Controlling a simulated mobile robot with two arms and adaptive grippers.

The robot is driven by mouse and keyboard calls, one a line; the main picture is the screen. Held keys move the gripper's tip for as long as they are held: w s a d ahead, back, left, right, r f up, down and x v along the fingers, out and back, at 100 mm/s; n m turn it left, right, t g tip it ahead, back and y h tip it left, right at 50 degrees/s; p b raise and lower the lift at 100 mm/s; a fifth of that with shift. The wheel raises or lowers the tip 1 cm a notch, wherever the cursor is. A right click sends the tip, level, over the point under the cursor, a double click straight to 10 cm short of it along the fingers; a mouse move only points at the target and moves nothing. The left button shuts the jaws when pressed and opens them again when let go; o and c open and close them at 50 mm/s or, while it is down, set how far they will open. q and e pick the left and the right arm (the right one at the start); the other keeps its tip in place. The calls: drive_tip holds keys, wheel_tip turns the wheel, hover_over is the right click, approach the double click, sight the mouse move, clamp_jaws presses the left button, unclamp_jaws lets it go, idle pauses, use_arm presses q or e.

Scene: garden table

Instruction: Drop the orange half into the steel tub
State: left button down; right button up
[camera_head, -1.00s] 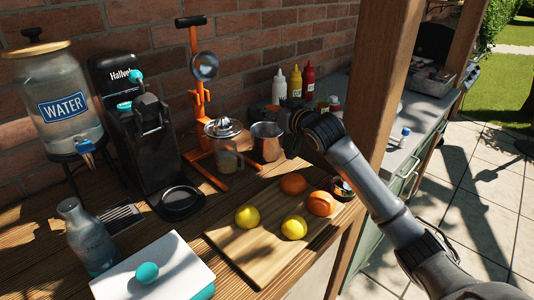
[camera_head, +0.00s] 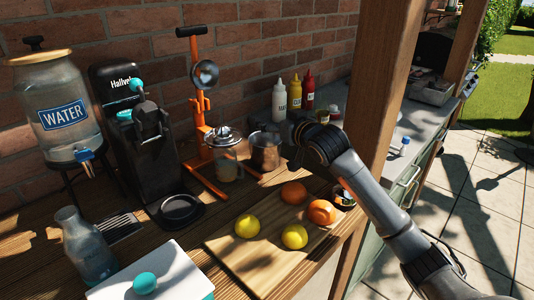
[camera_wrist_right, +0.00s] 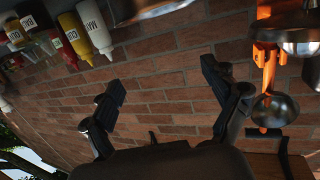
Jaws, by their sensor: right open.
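The steel tub (camera_head: 265,152) stands at the back of the wooden counter, right of the glass jug. My right gripper (camera_head: 292,137) is just right of and above the tub in the head view. In the wrist view this gripper (camera_wrist_right: 165,97) is open, with nothing between its fingers and brick wall beyond. I cannot make out an orange half. An orange (camera_head: 293,193) and a second orange (camera_head: 321,212) lie on the cutting board (camera_head: 262,262), and neither shows a cut face. The tub's inside cannot be made out. My left gripper is not in view.
Two lemons, one (camera_head: 247,226) left of the other (camera_head: 294,236), lie on the board. An orange press (camera_head: 196,128) stands behind the glass jug (camera_head: 226,160). Sauce bottles (camera_head: 295,92) stand behind my gripper. A wooden post (camera_head: 376,90) rises right of it.

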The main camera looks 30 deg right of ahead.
drive_tip(key=s+r, duration=0.1)
drive_tip(key=s, duration=0.9)
drive_tip(key=shift+s+d+r, duration=0.15)
drive_tip(key=shift+s+r, duration=0.15)
drive_tip(key=shift+s, duration=0.1)
